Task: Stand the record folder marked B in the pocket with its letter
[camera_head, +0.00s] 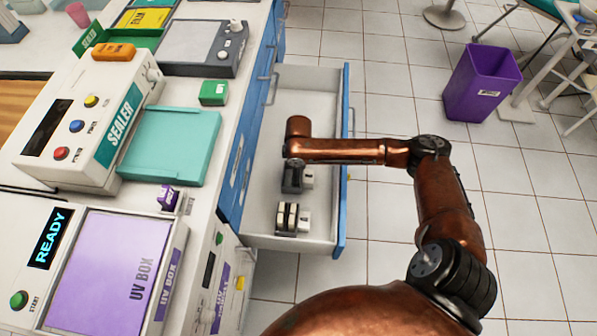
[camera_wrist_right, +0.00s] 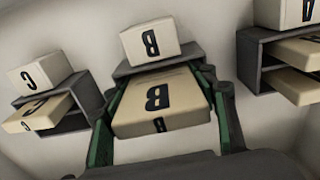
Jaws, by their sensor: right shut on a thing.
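In the right wrist view, my right gripper (camera_wrist_right: 162,88) is shut on a cream record folder (camera_wrist_right: 152,112) with a black B on its broad face and a small mark on its near edge. A green finger lies along each side. Just beyond stands the dark grey pocket (camera_wrist_right: 122,70), topped by a cream block marked B (camera_wrist_right: 150,40). The folder's far end is at this pocket's mouth; how far in it reaches is hidden. In the head view my right arm reaches over the open drawer (camera_head: 327,215), and its gripper is mostly hidden. My left gripper is out of view.
In the wrist view, a pocket marked C (camera_wrist_right: 75,92) with a cream folder stands at left. Another pocket (camera_wrist_right: 247,60), holding cream folders, stands at right, its letter cut off. The drawer's walls surround them; the cabinet top with sealer (camera_head: 85,115) and UV box (camera_head: 110,265) is at left.

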